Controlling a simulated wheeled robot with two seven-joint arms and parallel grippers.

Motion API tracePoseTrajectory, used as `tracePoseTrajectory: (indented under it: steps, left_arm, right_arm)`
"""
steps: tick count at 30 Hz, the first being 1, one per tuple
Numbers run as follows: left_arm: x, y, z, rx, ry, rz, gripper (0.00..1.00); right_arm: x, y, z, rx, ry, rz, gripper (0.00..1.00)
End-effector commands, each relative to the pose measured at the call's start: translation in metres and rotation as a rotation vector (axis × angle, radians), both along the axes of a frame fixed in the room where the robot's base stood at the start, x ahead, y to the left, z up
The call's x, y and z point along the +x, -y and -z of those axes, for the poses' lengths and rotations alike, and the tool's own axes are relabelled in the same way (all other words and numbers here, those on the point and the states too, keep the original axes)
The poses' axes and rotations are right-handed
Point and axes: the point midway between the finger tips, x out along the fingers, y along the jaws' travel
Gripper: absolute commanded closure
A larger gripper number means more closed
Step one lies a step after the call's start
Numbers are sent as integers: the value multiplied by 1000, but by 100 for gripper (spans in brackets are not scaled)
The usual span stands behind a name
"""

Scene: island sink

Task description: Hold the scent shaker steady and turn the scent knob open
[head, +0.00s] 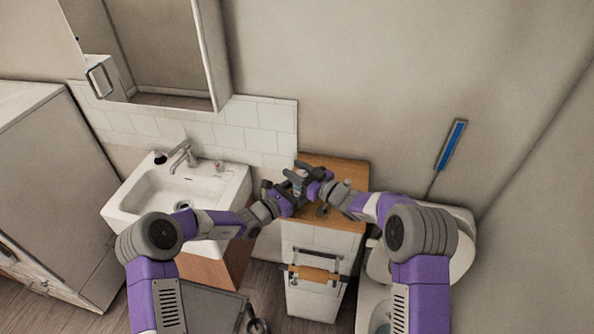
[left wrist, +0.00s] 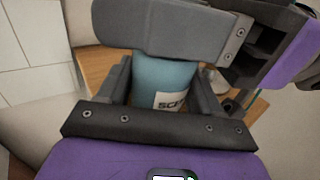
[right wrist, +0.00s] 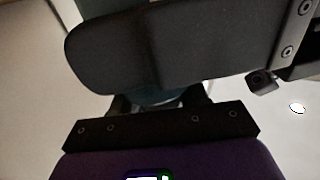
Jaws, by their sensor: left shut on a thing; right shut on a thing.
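The scent shaker (left wrist: 168,75) is a teal cylinder with a white label whose first letters show in the left wrist view. My left gripper (head: 288,198) is shut around its body, with one finger across the front of it. My right gripper (head: 314,180) is close above and to the right of the left one, at the top of the shaker, and is shut on the scent knob. In the right wrist view a dark finger hides most of what it holds; only a shadowed teal part (right wrist: 112,8) shows past it. The knob's turn position cannot be seen.
Both grippers are over a wooden-topped cabinet (head: 345,172) against the wall. A white sink (head: 165,190) with a faucet is to the left, below a mirror cabinet.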

Motion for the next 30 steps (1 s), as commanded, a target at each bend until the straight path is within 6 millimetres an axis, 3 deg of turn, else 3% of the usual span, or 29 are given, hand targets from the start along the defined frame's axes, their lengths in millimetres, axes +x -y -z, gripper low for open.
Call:
tracePoseTrajectory:
  steps: [11, 12, 16, 25, 30]
  left_arm:
    - [0, 0, 0, -1, -1, -1, 71]
    - [0, 0, 0, -1, -1, -1, 71]
    - [0, 0, 0, -1, -1, -1, 71]
    - [0, 0, 0, -1, 1, 0, 71]
    - [0, 0, 0, -1, 1, 0, 71]
  right_arm:
    - [-1, -1, 0, 1, 1, -22, 87]
    - [-1, -1, 0, 1, 1, -22, 54]
    - [-1, -1, 0, 1, 1, -21, 35]
    - [-1, 1, 0, 0, 0, -19, 35]
    - [-11, 15, 0, 0, -1, -17, 35]
